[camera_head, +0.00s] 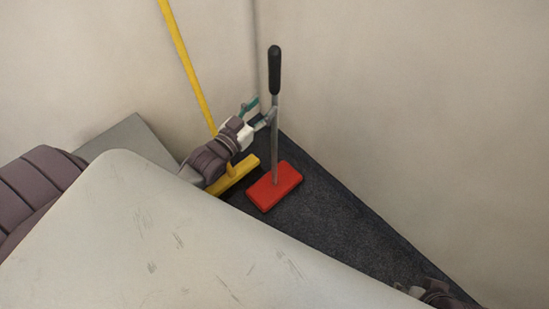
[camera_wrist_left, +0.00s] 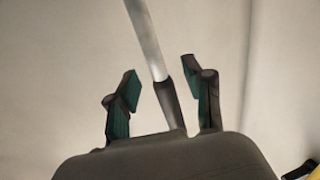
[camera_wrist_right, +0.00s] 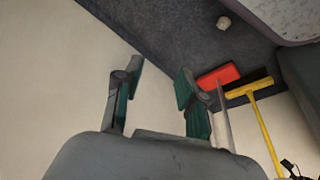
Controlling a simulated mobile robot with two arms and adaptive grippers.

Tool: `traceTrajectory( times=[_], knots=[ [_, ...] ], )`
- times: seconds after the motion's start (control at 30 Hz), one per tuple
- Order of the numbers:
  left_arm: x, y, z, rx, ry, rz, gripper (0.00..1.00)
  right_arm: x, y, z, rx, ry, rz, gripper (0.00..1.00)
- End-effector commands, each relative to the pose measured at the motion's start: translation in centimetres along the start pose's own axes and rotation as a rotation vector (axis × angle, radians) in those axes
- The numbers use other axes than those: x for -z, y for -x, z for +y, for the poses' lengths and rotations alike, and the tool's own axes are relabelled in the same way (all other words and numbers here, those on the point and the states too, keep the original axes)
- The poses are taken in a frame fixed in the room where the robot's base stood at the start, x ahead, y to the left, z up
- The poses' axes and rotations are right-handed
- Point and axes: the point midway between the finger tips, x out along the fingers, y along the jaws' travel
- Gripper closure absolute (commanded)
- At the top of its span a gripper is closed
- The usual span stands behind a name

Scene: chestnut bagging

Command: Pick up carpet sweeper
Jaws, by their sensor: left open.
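The carpet sweeper has a red head (camera_head: 274,186) on the dark carpet, a thin grey pole (camera_head: 275,135) and a black handle (camera_head: 274,70) at the top. It stands upright near the wall corner. My left gripper (camera_head: 264,116) is at the pole, below the handle. In the left wrist view, the open left fingers (camera_wrist_left: 160,74) lie on either side of the pole (camera_wrist_left: 145,40), with gaps showing. The right wrist view shows my right gripper (camera_wrist_right: 157,76) open and empty. It also shows the sweeper's red head (camera_wrist_right: 217,76), beyond the right fingers.
A yellow long-handled tool (camera_head: 190,70) stands just left of the sweeper, its yellow foot close to the red head. A large scratched grey surface (camera_head: 150,240) fills the foreground. Pale walls (camera_head: 420,80) meet behind the sweeper.

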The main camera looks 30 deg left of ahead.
Motion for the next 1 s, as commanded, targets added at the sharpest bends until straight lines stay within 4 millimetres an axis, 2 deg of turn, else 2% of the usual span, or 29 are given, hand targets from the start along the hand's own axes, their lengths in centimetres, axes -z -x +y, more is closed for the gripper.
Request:
traceTrajectory(
  times=[0.17, 0.4, 0.53, 0.77, 1.0],
  knots=[
    [0.1, -1.8, 0.3, 0.0, 0.001, 0.003, 0.48, 0.2, -0.6, -0.1, 0.001, 0.001, 0.02, 0.6],
    [0.2, -4.5, 0.6, -0.001, -0.001, 0.001, 0.48, 4.5, -0.9, -0.6, 0.01, 0.007, 0.214, 0.6],
    [0.2, -5.2, 0.6, -0.001, -0.001, -0.001, 0.48, 5.5, -0.8, -0.7, 0.013, 0.009, 0.264, 0.6],
    [0.3, -5.3, 0.6, -0.001, 0.0, -0.001, 0.48, 5.6, -0.7, -0.7, 0.013, 0.009, 0.27, 0.6],
    [0.3, -5.3, 0.6, -0.001, 0.0, -0.001, 0.87, 5.6, -0.7, -0.7, 0.013, 0.009, 0.269, 0.6]
  ],
)
